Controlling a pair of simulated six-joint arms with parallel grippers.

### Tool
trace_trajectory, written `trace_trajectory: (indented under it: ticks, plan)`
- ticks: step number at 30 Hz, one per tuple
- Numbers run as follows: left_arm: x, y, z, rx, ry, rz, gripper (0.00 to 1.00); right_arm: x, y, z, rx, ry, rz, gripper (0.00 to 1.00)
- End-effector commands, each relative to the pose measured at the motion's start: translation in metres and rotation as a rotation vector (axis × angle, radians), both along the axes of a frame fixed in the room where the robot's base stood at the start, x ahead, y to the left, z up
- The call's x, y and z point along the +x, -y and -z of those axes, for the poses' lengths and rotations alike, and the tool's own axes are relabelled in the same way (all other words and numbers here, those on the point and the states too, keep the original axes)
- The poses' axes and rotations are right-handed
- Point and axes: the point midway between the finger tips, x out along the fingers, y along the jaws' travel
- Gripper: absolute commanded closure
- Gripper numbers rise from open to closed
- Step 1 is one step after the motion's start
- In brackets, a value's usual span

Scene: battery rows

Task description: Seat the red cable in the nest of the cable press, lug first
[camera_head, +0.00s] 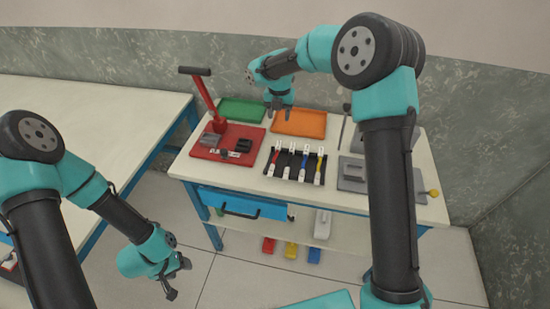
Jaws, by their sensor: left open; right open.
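What looks like the cable press (218,125) has a red base plate and a tall red lever at the bench's left. Grey and black blocks sit on its plate; I cannot tell which part is the nest. My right gripper (279,103) is open and empty near the trays at the back, away from the red cable. My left gripper (174,283) is open and empty, low over the floor left of the bench.
A green tray (242,110) and an orange tray (300,122) stand at the back. A grey fixture (352,174) stands at the right, partly hidden by my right arm.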

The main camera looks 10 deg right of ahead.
Motion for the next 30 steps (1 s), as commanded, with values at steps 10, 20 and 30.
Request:
trace_trajectory:
  ticks: [10,20,30]
  plan:
    - [0.000,0.000,0.000,0.000,0.000,0.000,0.44,-0.001,0.000,0.061,0.000,-0.003,0.001,0.51]
    - [0.000,0.000,0.000,0.000,0.000,0.000,0.44,0.000,0.000,0.084,0.000,-0.001,0.000,0.51]
    - [0.000,0.000,0.000,0.000,0.000,0.000,0.44,0.000,0.001,0.090,0.001,-0.002,0.001,0.51]
